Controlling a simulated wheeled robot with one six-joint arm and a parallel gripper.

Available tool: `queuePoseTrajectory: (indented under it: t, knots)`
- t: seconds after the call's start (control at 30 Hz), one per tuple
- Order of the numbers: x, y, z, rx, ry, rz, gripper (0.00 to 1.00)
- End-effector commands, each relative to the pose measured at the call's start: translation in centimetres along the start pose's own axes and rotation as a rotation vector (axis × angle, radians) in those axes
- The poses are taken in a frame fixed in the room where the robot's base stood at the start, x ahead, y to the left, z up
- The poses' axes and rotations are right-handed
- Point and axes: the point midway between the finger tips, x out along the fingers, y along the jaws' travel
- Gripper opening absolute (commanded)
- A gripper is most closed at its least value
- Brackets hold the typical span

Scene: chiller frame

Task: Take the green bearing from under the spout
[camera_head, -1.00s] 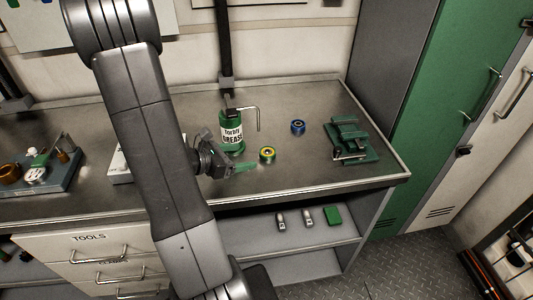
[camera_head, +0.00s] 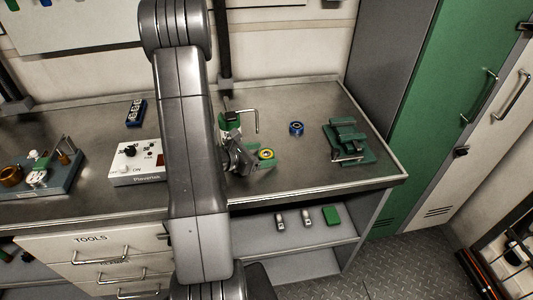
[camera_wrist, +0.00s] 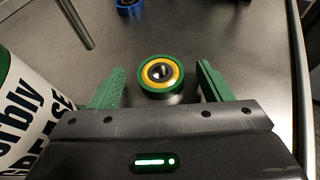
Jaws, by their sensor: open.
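The green bearing (camera_wrist: 161,76), with a yellow ring and dark bore, lies on the metal bench; it also shows in the head view (camera_head: 266,155). In the wrist view my gripper (camera_wrist: 159,82) is open, with one green finger on each side of the bearing and a gap on both sides. The white and green grease can (camera_wrist: 25,110) stands close to the left finger. Its bent spout (camera_head: 257,122) shows in the head view and as a metal rod at upper left in the wrist view. My arm and wrist partly hide the can in the head view.
A blue bearing (camera_head: 296,128) lies behind and right of the green one. A green vise-like fixture (camera_head: 347,141) stands near the bench's right end. A white control box (camera_head: 138,163) is left of my arm. Bare bench lies around the bearings.

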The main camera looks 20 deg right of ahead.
Motion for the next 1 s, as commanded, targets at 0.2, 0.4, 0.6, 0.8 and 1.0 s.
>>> queuePoseTrajectory:
  t: [0.2,0.4,0.6,0.8,1.0]
  knots:
    - [0.7,-0.02,-0.02,0.0,0.0,0.0,0.72]
    - [0.68,-0.01,-0.03,0.0,0.0,0.001,0.6]
    - [0.66,-0.01,-0.03,0.0,0.0,0.001,0.21]
    - [0.65,0.0,0.0,0.0,0.0,0.001,0.16]
    - [0.44,0.13,0.27,0.001,-0.001,0.001,0.16]
